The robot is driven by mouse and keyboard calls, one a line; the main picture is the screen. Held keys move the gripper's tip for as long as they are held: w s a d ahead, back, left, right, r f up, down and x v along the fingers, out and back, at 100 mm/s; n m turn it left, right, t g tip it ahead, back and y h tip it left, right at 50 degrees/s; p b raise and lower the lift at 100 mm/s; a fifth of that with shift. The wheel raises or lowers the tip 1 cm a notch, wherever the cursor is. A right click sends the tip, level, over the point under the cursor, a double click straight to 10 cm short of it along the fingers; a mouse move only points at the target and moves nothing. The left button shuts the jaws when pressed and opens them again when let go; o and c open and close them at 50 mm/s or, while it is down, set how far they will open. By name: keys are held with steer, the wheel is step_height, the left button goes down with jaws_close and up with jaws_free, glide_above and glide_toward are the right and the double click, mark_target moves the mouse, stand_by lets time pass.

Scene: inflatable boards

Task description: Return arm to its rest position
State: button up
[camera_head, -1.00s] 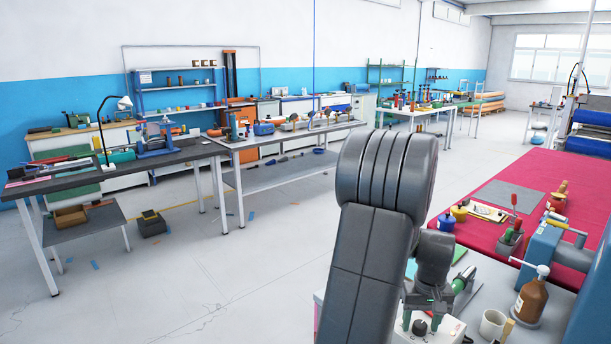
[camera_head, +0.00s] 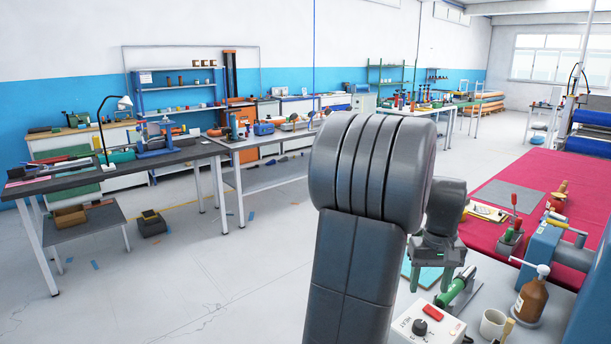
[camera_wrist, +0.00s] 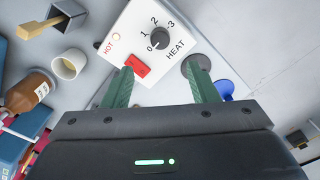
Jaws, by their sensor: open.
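My gripper (camera_head: 430,283) hangs in the head view above the right bench, partly behind my grey arm. In the wrist view its two green fingers (camera_wrist: 161,84) stand wide apart with nothing between them. Beyond them is a white heat control box (camera_wrist: 150,35) with a dark dial and a red switch. The same box (camera_head: 424,322) shows in the head view, below the gripper and cut by the bottom edge. A green-handled tool (camera_head: 456,288) lies beside the gripper, apart from it as far as I can see.
A white mug (camera_head: 492,323), a brown pump bottle (camera_head: 531,300) and a blue machine (camera_head: 549,250) crowd the bench's right side. A red-covered table (camera_head: 490,235) with tools lies behind.

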mark_target(421, 323)
step_height(421, 323, down, 12)
steer(key=shift+r, duration=0.2)
steer(key=shift+f, duration=0.2)
steer(key=m, duration=0.9)
steer(key=shift+m, duration=0.4)
steer(key=m, duration=0.4)
steer(key=shift+m+p, duration=0.4)
steer(key=m, duration=0.4)
steer(key=shift+m, duration=0.3)
steer(key=shift+r, duration=0.1)
